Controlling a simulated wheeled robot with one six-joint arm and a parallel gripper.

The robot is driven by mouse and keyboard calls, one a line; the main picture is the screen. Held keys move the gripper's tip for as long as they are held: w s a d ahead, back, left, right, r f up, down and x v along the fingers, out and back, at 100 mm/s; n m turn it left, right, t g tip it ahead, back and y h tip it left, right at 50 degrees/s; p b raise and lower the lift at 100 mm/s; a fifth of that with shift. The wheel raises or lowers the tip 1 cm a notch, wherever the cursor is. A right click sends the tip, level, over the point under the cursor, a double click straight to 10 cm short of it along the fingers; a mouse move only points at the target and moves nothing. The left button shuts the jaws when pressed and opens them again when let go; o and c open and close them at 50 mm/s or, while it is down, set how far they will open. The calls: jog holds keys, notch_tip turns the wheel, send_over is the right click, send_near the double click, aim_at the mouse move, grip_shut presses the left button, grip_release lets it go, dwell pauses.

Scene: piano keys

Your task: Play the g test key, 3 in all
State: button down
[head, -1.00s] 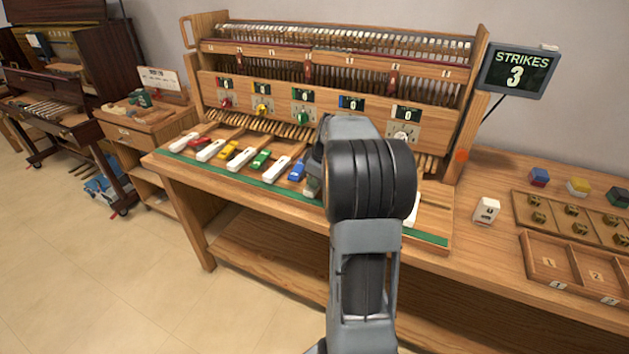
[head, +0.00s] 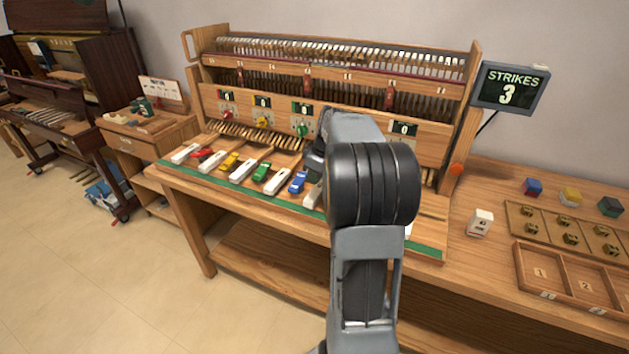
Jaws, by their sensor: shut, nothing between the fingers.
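A test bench holds a row of keys along its front. White keys (head: 241,172) alternate with a red key (head: 202,154), a yellow key (head: 229,161), a green key (head: 262,172) and a blue key (head: 298,182). I cannot read letters on the keys, so I cannot tell which is g. A white key (head: 313,194) right of the blue one is partly covered by my arm. Keys further right are mostly hidden.
Small counters with coloured knobs sit above the keys; one is hidden by my arm. A white block (head: 480,223), several coloured blocks and a numbered wooden tray (head: 541,290) stand on the right bench. A small cabinet (head: 150,135) and a piano stand left.

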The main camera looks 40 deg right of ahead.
jog(key=v, duration=0.8)
jog(key=shift+r+p, duration=0.25)
jog(key=shift+p, duration=0.05)
jog(key=shift+s+d, duration=0.1)
dwell(0.5)
jog(key=s+a+m+p, duration=0.2)
jog(key=s+a, duration=0.3)
jog(key=a, duration=0.3)
jog(key=s+a+f+m+h+p, duration=0.1)
jog(key=s+a, duration=0.3)
jog(key=a, duration=0.4)
jog(key=s+a+m+p, duration=0.2)
jog(key=s+a+p, duration=0.2)
jog(key=a, duration=0.4)
jog(key=shift+s+f+m+t+h, duration=0.3)
jog(key=shift+s+f+m, duration=0.1)
jog(key=shift+s, duration=0.45)
